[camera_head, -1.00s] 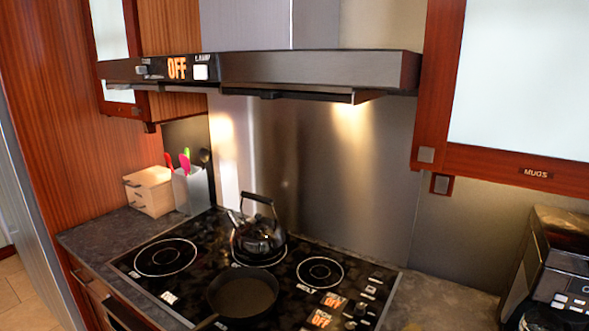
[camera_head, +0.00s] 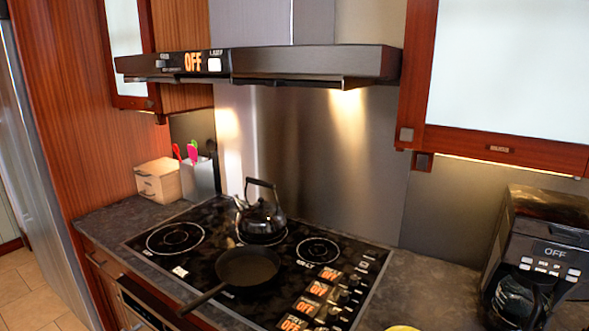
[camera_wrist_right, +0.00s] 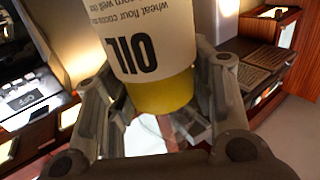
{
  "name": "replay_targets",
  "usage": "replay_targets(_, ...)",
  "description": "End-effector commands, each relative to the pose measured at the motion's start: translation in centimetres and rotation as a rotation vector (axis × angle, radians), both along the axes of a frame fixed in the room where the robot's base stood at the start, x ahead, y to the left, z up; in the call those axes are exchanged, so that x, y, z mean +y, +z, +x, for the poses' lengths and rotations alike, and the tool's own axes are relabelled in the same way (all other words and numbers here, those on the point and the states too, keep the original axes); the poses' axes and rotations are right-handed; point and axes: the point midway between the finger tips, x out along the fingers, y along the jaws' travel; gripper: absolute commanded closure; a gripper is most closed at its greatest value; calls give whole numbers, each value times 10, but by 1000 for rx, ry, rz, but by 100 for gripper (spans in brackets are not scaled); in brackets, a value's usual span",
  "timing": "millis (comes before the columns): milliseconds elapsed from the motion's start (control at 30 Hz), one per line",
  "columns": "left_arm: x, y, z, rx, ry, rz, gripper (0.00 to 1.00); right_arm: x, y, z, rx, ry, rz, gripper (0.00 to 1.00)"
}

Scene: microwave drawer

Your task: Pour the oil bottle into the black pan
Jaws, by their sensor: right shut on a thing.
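The black pan (camera_head: 248,268) sits on the front part of the black hob in the head view, its handle pointing to the lower left. Its inside looks dark and empty. My right gripper (camera_wrist_right: 160,88) is shut on the oil bottle (camera_wrist_right: 150,42) in the right wrist view. The bottle has a white label reading OIL, upside down in this view, and a yellow part below it. Its top end is cut off by the picture edge. My left gripper is in neither view.
A dark kettle (camera_head: 260,218) stands behind the pan on the hob (camera_head: 190,262). A coffee maker (camera_head: 540,255) is on the right counter. A range hood (camera_head: 310,64) hangs above. A small yellow thing (camera_head: 403,328) shows at the bottom edge; I cannot tell what it is.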

Motion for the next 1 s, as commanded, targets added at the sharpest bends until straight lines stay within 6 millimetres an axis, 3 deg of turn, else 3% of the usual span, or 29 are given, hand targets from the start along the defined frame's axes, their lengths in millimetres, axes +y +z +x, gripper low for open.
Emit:
replay_targets(233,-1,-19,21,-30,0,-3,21,0,-34,-23,1,-1,6,82)
replay_targets(467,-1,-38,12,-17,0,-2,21,-1,-67,-52,4,-6,-2,82)
replay_targets(600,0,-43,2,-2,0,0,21,-1,-74,-61,2,-5,-7,82)
replay_targets(833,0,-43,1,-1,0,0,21,-1,-74,-63,0,-4,-8,82)
replay_targets(1000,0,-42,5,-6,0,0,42,-1,-74,-63,0,-4,-9,82)
